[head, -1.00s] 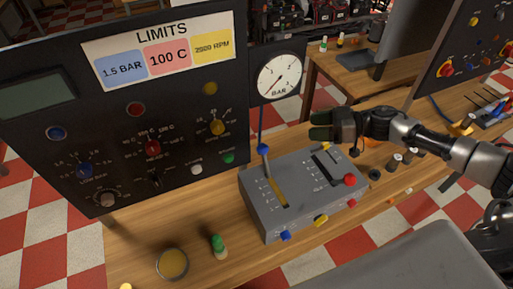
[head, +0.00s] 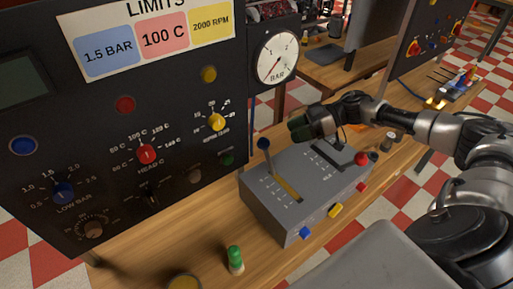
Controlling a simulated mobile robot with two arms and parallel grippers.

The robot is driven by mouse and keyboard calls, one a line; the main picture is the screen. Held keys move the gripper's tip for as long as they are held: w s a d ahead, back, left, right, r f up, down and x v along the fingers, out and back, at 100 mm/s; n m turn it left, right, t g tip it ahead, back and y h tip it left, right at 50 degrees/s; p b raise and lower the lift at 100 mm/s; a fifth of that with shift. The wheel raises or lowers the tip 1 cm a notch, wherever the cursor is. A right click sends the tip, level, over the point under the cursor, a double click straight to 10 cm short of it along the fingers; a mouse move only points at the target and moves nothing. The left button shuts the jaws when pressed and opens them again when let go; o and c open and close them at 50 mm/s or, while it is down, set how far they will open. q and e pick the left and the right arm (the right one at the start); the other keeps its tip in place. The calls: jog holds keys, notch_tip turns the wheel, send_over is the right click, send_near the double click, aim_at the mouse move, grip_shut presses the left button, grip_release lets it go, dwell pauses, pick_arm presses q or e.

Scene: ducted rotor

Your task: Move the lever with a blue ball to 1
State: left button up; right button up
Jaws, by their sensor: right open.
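The lever with a blue ball (head: 264,143) stands up from the left slot of a grey control box (head: 267,212) on the wooden table. Its ball is near the far end of that slot, which has a yellow strip and a small printed scale. The scale's numbers are too small to read. My right gripper (head: 299,128) reaches in from the right, with dark green fingertips. It is open, above the far side of the box, to the right of the blue ball and apart from it. My left gripper is not in view.
A second lever with a red ball (head: 361,158) is on the box's right side. Blue (head: 305,233), yellow (head: 336,210) and red (head: 361,187) parts show along the front. A black panel (head: 105,75) with knobs and a gauge (head: 277,58) stands behind. A green-topped peg (head: 235,258) stands in front.

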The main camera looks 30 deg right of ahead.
aim_at(264, 143)
jog(key=p+x, duration=0.2)
jog(key=x, duration=0.6)
jog(key=shift+a, duration=0.25)
jog(key=shift+w+a+f+p, duration=0.3)
jog(key=shift+a+f, duration=0.1)
jog(key=shift+a, duration=0.1)
jog(key=shift+c, duration=0.5)
grip_shut()
